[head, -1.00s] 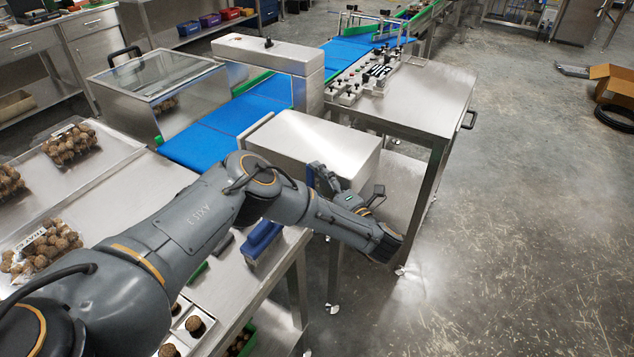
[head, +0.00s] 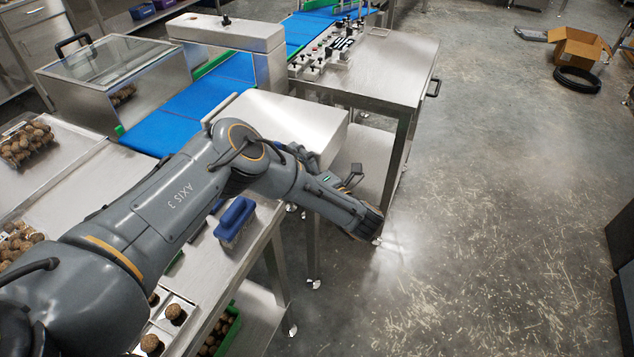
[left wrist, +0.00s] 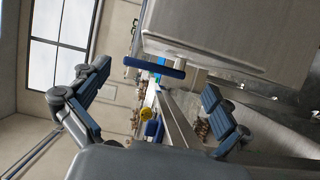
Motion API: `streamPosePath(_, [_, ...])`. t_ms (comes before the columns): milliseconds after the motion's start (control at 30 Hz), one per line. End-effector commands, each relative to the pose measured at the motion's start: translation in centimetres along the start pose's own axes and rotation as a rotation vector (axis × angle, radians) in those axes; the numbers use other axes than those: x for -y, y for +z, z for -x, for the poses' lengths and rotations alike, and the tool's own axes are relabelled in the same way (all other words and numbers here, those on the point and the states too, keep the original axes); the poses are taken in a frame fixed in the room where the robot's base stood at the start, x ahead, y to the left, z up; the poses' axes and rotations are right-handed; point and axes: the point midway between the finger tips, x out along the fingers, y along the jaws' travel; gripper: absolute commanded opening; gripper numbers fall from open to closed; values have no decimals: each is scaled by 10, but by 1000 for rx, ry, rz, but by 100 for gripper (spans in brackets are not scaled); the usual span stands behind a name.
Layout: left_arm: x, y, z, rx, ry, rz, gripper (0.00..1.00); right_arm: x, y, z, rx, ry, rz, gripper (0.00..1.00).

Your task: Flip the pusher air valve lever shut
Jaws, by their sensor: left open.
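In the left wrist view a blue bar-shaped lever (left wrist: 155,67) sits on a pale metal fitting (left wrist: 194,77) at the side of a steel housing (left wrist: 225,38). The lever lies across the upper middle of the picture. My left gripper (left wrist: 157,103) is open, its two blue-padded fingers wide apart, one on each side of the picture. The lever appears ahead of the gap between them; I see no contact. In the head view my left arm crosses the steel housing (head: 290,118) and hides the lever and most of the gripper. My right gripper is not in view.
A blue-handled brush (head: 235,218) lies on the steel bench below my arm. A blue conveyor (head: 190,110) runs behind, with a control panel table (head: 385,65) to the right. Open concrete floor (head: 480,200) lies right of my arm.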

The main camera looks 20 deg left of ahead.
Motion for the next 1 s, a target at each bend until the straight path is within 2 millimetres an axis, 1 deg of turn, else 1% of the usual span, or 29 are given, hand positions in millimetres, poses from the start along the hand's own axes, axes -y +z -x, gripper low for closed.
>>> streamPosePath(33, [-3, 2, 5, 4, 7, 1, 100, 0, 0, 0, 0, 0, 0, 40])
streamPosePath(133, [-7, -1, 9, -8, 20, 7, 100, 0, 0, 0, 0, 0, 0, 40])
streamPosePath(200, [-3, -1, 30, -7, 12, 5, 100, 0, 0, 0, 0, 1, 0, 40])
streamPosePath(300, [-4, 0, 52, -5, 14, 5, 100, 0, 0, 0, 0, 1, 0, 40])
streamPosePath(500, [-3, 0, 83, -9, 11, 6, 100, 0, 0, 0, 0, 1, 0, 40])
streamPosePath(600, [-3, 0, 92, -11, 10, 6, 100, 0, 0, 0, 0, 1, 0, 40])
streamPosePath(700, [-3, 0, 95, -12, 9, 6, 100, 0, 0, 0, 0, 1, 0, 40])
streamPosePath(1000, [-2, -1, 96, -13, 8, 6, 100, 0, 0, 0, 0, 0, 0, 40])
